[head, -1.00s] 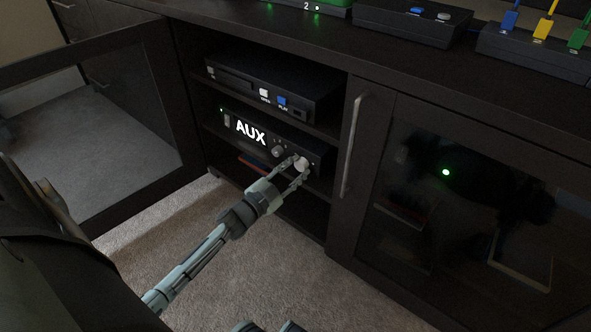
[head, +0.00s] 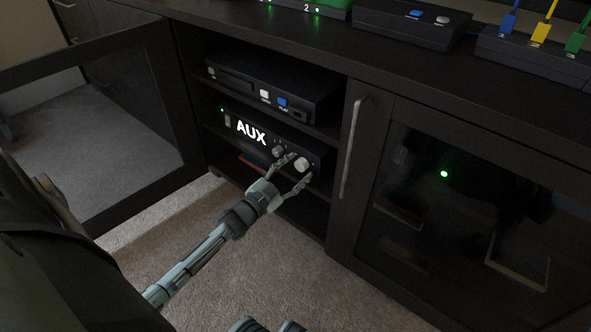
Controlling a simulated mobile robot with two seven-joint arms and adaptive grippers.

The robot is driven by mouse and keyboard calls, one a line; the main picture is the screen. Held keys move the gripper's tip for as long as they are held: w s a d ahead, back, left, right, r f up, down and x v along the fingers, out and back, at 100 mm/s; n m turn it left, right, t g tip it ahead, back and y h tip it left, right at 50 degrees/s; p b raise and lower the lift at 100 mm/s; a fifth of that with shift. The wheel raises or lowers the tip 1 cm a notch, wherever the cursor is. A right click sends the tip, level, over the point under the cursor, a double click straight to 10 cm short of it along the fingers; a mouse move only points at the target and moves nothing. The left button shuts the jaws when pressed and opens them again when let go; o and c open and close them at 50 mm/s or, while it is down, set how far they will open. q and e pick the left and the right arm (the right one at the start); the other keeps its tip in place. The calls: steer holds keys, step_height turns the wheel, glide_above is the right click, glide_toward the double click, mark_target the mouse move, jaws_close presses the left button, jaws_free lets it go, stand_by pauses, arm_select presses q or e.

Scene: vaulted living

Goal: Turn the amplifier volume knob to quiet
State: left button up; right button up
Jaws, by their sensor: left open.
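The amplifier (head: 231,120) is a black box with a lit "AUX" display on the middle shelf of the open cabinet. A large pale round knob (head: 302,164) sits at the right end of its front, and a smaller grey knob (head: 278,151) is to its left. I take the large one as the volume knob; its marking is too small to read. My left gripper (head: 298,171) is open, just in front of and below the large knob, its fingers spread to either side. The fingers seem apart from the knob.
A disc player (head: 262,82) with white and blue buttons is on the shelf above. The glass door (head: 100,120) stands open at left. The closed right door (head: 480,210) has a long handle (head: 352,148).

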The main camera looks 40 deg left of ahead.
arm_select(q)
steer(key=s, duration=1.2)
steer(key=shift+a, duration=0.45)
